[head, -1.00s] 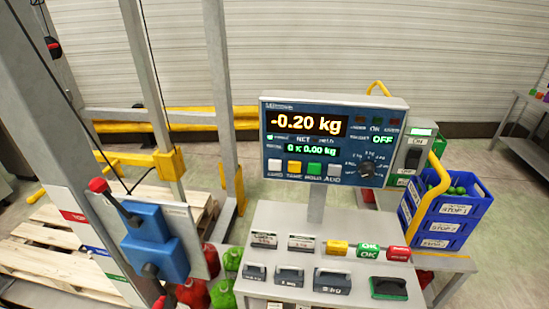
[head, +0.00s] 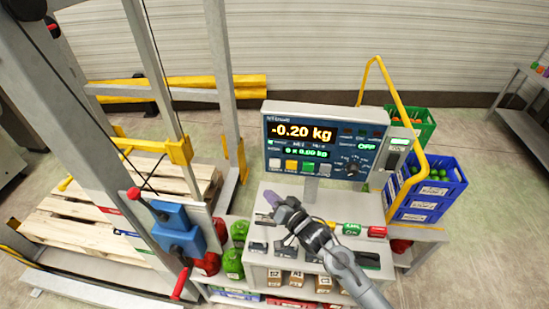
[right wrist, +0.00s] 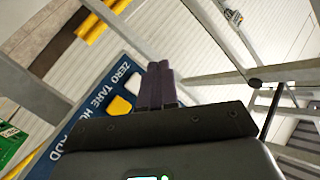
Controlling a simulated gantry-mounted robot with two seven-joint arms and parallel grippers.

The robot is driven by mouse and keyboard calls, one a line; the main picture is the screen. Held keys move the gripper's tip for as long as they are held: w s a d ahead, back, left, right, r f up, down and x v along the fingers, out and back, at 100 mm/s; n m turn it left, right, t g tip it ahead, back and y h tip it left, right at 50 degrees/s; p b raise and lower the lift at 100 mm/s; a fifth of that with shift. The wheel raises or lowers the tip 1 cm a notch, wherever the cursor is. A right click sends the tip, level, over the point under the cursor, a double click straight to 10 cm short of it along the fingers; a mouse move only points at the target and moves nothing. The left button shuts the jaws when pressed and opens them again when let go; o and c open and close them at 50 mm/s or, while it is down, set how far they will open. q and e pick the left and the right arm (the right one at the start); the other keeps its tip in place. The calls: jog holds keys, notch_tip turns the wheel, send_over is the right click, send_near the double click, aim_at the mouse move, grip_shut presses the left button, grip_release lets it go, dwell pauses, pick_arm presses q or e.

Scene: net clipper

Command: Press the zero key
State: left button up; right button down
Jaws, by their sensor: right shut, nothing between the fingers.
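The zero key is the white leftmost key (head: 275,164) in the row under the display on the blue indicator panel (head: 330,140). It also shows in the right wrist view as a white key (right wrist: 132,84) near the ZERO label, just left of the fingers. My right gripper (head: 271,198) is shut and empty, its purple fingers together. In the head view it appears below the key, over the bench; in the right wrist view its fingertips (right wrist: 157,70) overlap the panel's edge. Contact with the key does not show. My left gripper is not in view.
The yellow tare key (head: 291,165) sits right of the zero key. Weights and small blocks (head: 350,229) stand on the bench below the panel. A yellow rail (head: 395,95) and blue crates (head: 432,190) are to the right; a blue lever unit (head: 175,230) is at left.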

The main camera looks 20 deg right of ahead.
aim_at(275, 163)
jog(key=shift+w+r, duration=0.15)
jog(key=shift+r, duration=0.1)
jog(key=shift+w+d, duration=0.1)
jog(key=w+d+b, duration=0.4)
jog(key=w, duration=0.3)
jog(key=shift+w, duration=0.2)
dwell(0.4)
jog(key=shift+w+d, duration=0.15)
dwell(2.0)
jog(key=shift+w+d, duration=0.15)
jog(key=shift+w, duration=0.1)
